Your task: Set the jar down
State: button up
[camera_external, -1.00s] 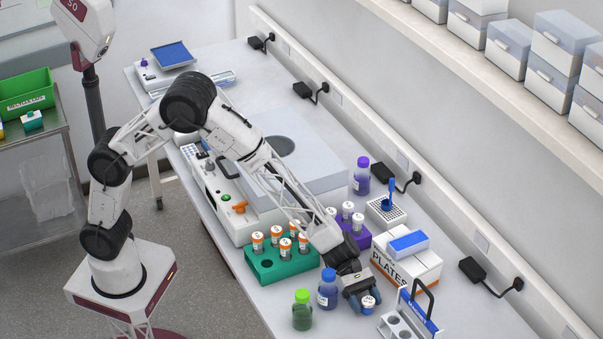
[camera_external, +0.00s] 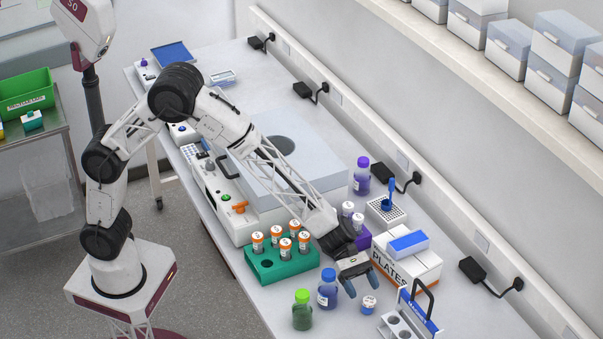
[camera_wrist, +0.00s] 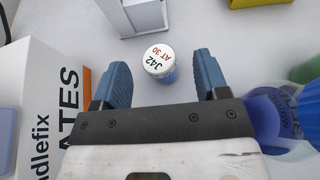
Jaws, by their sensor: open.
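The small jar (camera_external: 369,304) with a white lid and blue body stands upright on the bench, between the blue-capped bottle and the bottle carrier. In the wrist view its lid (camera_wrist: 158,60) reads "J42 AT 30". My gripper (camera_external: 362,283) is open and empty, above and behind the jar in the external view. In the wrist view my two blue fingers (camera_wrist: 162,82) are spread, with the jar just beyond their tips and apart from them.
The blue-capped bottle (camera_external: 327,290) and green-capped bottle (camera_external: 302,311) stand left of the jar. The PLATES box (camera_external: 405,268) is behind right, the carrier (camera_external: 408,322) front right. A green tube rack (camera_external: 265,273) stands left. Bare bench shows around the jar.

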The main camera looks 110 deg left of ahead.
jog(key=shift+r, duration=2.15)
jog(key=s+a+r+n+t+y, duration=0.3)
jog(key=s+r+n+y, duration=0.4)
jog(key=r+n, duration=0.5)
jog(key=s+a+r+n+g+y, duration=0.1)
jog(key=s+r+n+y, duration=0.1)
jog(key=s+n, duration=0.45)
jog(key=s+a+r+n+g+y, duration=0.1)
jog(key=s+r+n+y, duration=0.1)
jog(key=s+n, duration=0.45)
jog(key=s+d+f+n+g, duration=0.1)
jog(key=s+n, duration=0.5)
jog(key=s, duration=0.6)
jog(key=s+d+f+n+g+h, duration=0.1)
jog(key=s+n+g, duration=0.3)
jog(key=s, duration=0.9)
jog(key=s+d+f+n+g, duration=0.1)
jog(key=s+d+n+g, duration=0.2)
jog(key=s+n, duration=0.6)
jog(key=s, duration=0.3)
jog(key=shift+s+d+f+n+h, duration=0.25)
jog(key=shift+f+n+h, duration=0.05)
jog(key=shift+f+n, duration=0.1)
